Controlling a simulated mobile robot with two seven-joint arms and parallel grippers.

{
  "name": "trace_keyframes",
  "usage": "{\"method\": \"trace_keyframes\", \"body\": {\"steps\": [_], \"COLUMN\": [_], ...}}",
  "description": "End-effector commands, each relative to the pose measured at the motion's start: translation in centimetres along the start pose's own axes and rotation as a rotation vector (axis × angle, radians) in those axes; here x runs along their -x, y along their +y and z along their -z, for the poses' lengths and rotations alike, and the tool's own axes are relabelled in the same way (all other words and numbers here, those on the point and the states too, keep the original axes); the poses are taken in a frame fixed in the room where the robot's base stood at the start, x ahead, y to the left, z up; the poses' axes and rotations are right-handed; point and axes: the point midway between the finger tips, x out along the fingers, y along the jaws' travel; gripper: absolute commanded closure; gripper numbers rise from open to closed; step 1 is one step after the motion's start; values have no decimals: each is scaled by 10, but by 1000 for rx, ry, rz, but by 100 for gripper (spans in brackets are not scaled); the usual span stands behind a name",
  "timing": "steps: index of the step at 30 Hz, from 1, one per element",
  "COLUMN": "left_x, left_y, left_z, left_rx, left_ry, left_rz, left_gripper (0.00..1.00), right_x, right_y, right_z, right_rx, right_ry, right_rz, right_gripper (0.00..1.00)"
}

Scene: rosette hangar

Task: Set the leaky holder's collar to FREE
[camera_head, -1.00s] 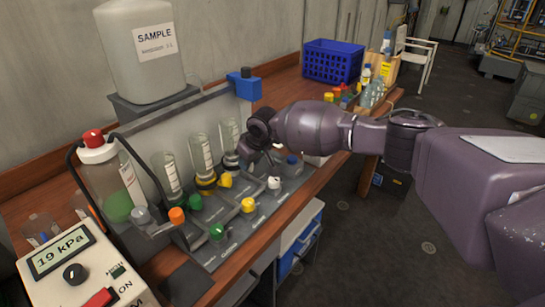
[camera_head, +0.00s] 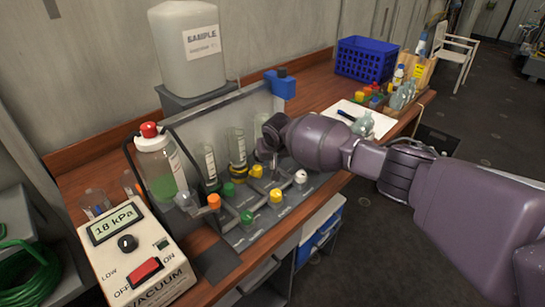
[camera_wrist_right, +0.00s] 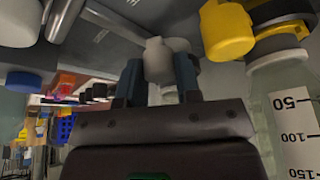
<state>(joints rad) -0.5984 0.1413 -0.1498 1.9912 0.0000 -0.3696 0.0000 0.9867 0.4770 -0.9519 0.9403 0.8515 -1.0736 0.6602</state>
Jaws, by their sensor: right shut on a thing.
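A grey manifold rack (camera_head: 262,228) on the bench carries upright filter cylinders with green (camera_head: 229,190), yellow (camera_head: 256,171) and, at the far end, mostly hidden collars or knobs. A front row has green (camera_head: 246,217), yellow (camera_head: 276,197) and white (camera_head: 300,178) knobs. My right gripper (camera_head: 273,160) reaches down at the far holder, whose cylinder (camera_head: 262,124) stands partly behind it. In the right wrist view the fingers are shut on a whitish knob (camera_wrist_right: 158,60); a yellow knob (camera_wrist_right: 227,30) and graduated cylinder (camera_wrist_right: 290,112) are beside it. No FREE marking is legible. My left gripper is not in view.
A vacuum unit (camera_head: 137,250) reads 18 kPa at the front left. A blue basket (camera_head: 364,60) and small bottles occupy the bench's far end.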

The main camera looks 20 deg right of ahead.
Motion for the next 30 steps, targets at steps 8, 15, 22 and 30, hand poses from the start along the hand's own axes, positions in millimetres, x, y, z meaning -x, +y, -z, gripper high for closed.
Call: {"method": "trace_keyframes", "body": {"steps": [8, 15, 22, 30], "left_x": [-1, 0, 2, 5], "left_y": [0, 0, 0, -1], "left_z": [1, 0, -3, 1], "left_rx": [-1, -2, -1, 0], "left_ry": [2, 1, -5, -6], "left_rz": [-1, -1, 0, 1], "left_gripper": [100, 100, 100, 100], "right_x": [-2, -1, -1, 17], "right_y": [-1, -1, -1, -1], "right_z": [-2, -2, -1, 0], "right_rx": [-5, -3, -2, 0], "right_ry": [-4, -3, -1, 1], "right_rz": [2, 2, 2, 3], "right_gripper": [100, 44, 44, 44]}}
